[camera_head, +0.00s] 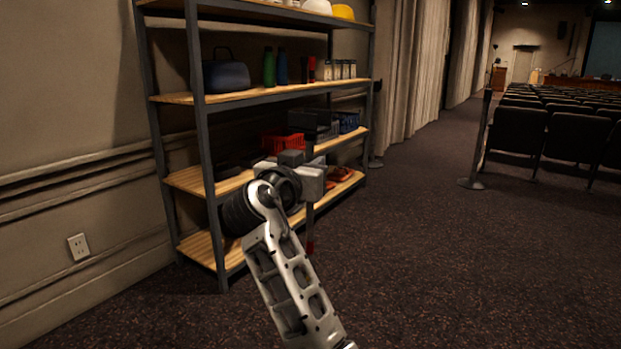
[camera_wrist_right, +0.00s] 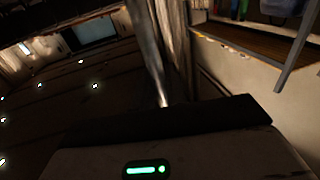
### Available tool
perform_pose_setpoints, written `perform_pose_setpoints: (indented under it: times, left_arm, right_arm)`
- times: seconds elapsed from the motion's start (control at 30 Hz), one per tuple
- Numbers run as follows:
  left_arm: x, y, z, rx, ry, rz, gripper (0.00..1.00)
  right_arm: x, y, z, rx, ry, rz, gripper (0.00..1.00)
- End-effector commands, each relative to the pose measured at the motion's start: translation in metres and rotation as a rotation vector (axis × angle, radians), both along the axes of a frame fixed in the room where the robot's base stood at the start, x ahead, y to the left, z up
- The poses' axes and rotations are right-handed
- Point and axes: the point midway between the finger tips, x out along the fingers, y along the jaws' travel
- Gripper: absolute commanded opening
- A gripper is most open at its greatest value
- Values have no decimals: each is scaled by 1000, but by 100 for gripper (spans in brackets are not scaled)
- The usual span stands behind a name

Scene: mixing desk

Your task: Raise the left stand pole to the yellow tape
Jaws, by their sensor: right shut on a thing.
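My right gripper (camera_head: 312,182) is in the middle of the head view, in front of the shelf rack, with its arm coming up from the bottom. It is shut on a thin dark upright pole. The pole (camera_head: 310,215) shows above and below the gripper, with a red part low down. The pole's foot and top are hard to make out. I cannot make out yellow tape in either view. In the right wrist view, the fingertips and their hold are not clear. My left gripper is not in view.
A metal rack with wooden shelves (camera_head: 245,97) stands behind my gripper, holding a red basket (camera_head: 283,142), bottles and a bag. Another post on a round base (camera_head: 471,183) stands at right, beside rows of seats (camera_head: 518,130).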

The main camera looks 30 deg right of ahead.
Motion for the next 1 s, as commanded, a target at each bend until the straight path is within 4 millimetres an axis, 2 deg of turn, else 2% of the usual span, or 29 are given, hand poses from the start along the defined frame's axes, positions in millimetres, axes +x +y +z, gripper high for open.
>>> perform_pose_setpoints:
  times: [0.03,0.07,0.47,0.5,0.53,0.83,1.0]
  left_arm:
    - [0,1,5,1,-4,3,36]
    - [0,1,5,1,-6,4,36]
    - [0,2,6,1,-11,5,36]
    - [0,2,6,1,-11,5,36]
    - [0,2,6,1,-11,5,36]
    - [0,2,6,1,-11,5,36]
    - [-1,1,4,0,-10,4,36]
  right_arm:
    - [-1,0,10,-8,-13,0,0]
    - [-1,0,11,-9,-12,0,0]
    - [0,0,11,-9,-10,1,0]
    - [0,0,11,-8,-9,0,25]
    - [0,0,11,-7,-8,0,32]
    - [0,1,8,-3,-2,1,32]
    - [-10,14,6,0,-2,4,32]
